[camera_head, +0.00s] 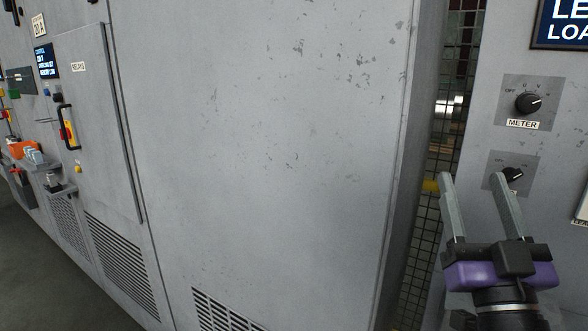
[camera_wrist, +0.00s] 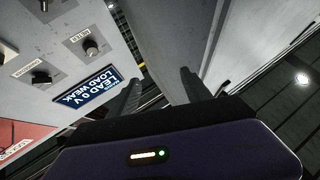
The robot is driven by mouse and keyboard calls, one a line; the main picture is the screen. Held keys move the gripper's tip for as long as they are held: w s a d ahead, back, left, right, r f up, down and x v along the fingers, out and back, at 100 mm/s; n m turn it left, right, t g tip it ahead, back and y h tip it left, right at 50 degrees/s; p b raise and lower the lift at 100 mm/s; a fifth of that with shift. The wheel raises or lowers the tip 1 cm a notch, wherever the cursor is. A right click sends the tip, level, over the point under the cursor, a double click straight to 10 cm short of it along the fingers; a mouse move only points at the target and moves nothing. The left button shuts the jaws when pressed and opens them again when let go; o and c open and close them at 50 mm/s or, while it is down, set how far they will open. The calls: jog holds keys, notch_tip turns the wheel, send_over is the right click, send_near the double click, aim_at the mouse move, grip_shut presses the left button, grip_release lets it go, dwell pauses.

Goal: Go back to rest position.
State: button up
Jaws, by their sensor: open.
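My gripper (camera_head: 474,180) is at the lower right of the head view, pointing up, with its two grey fingers apart and nothing between them. In the wrist view the fingers of my gripper (camera_wrist: 160,84) also stand apart and empty. In the head view it is in front of the right-hand panel and the mesh gap, near a lower black knob (camera_head: 513,174) that a finger partly covers. I cannot tell the exact distance between finger and knob.
A METER knob (camera_head: 529,103) and a dark display (camera_head: 572,32) are on the right panel. A wire mesh (camera_head: 452,130) fills the gap beside a large grey cabinet (camera_head: 270,150). At far left are a RELAYS door (camera_head: 95,120), a red-and-yellow switch (camera_head: 69,132) and small shelves. Dark floor shows lower left.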

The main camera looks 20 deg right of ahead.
jog(key=s+a+f+n+g+y, duration=0.1)
jog(key=s+a+f+n+y, duration=0.3)
jog(key=f, duration=0.5)
jog(key=s+a+f+n+y, duration=0.1)
jog(key=s+a+f+y, duration=0.25)
jog(key=a+f, duration=0.45)
jog(key=s+a+f+g+y, duration=0.2)
jog(key=s+a+f+g, duration=0.2)
jog(key=s+f, duration=1.4)
jog(key=s+g, duration=0.1)
jog(key=g, duration=0.2)
jog(key=shift+s+m+y, duration=0.35)
jog(key=shift+s+m, duration=0.05)
